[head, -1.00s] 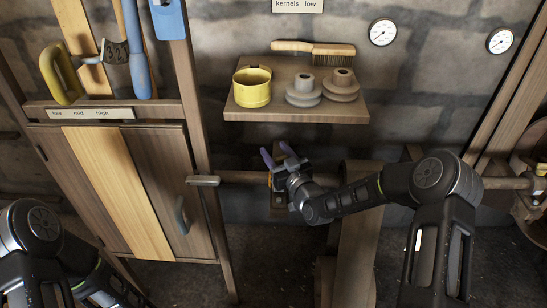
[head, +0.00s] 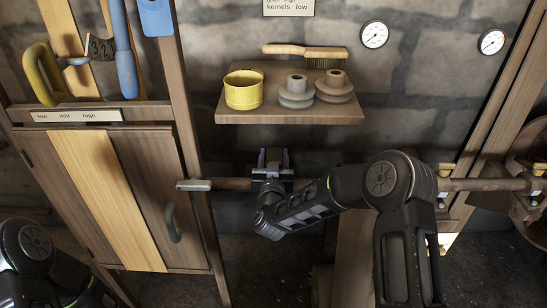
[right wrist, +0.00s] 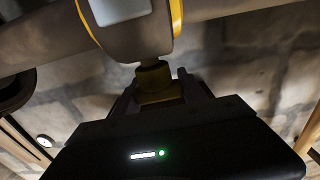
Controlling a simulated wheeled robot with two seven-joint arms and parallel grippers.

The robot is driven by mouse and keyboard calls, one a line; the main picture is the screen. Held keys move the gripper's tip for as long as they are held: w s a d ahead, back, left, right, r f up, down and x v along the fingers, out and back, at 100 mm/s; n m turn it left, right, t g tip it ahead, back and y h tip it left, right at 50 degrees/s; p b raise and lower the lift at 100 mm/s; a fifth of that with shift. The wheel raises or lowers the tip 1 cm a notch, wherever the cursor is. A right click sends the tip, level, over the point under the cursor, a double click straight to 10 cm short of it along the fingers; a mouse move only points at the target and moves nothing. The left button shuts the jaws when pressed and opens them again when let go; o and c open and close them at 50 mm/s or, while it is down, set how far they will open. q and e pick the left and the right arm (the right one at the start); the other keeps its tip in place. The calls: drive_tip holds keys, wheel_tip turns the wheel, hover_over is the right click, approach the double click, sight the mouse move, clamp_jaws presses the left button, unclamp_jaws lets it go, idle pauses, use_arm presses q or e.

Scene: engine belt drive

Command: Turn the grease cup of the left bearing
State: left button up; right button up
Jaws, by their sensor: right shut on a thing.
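The left bearing (right wrist: 138,38) shows in the right wrist view as a rounded housing with yellow edges around the shaft. Its brassy yellow grease cup (right wrist: 155,78) sits against the housing, between my right gripper's fingers. My right gripper (head: 272,157) is at the left part of the shaft in the head view and hides most of the bearing and the cup there. In the wrist view the right gripper (right wrist: 157,92) is shut on the cup, with a finger on each side. My left arm shows at the lower left of the head view; its gripper is out of view.
A shelf (head: 290,117) with a yellow tin (head: 246,89), pulleys (head: 334,86) and a brush (head: 305,50) is above. A wooden cabinet (head: 105,200) stands left.

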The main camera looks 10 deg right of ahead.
drive_tip(key=shift+r, duration=0.1)
drive_tip(key=o, duration=1.4)
drive_tip(key=shift+c, duration=0.2)
drive_tip(key=shift+s+a, duration=0.1)
drive_tip(key=shift+s, duration=0.15)
drive_tip(key=shift+v, duration=1.05)
drive_tip(key=b+v, duration=0.3)
drive_tip(key=shift+s+a+f, duration=0.25)
drive_tip(key=shift+s, duration=0.05)
drive_tip(key=shift+s+r+b, duration=0.2)
drive_tip(key=shift+s+b, duration=0.2)
drive_tip(key=shift+s, duration=0.35)
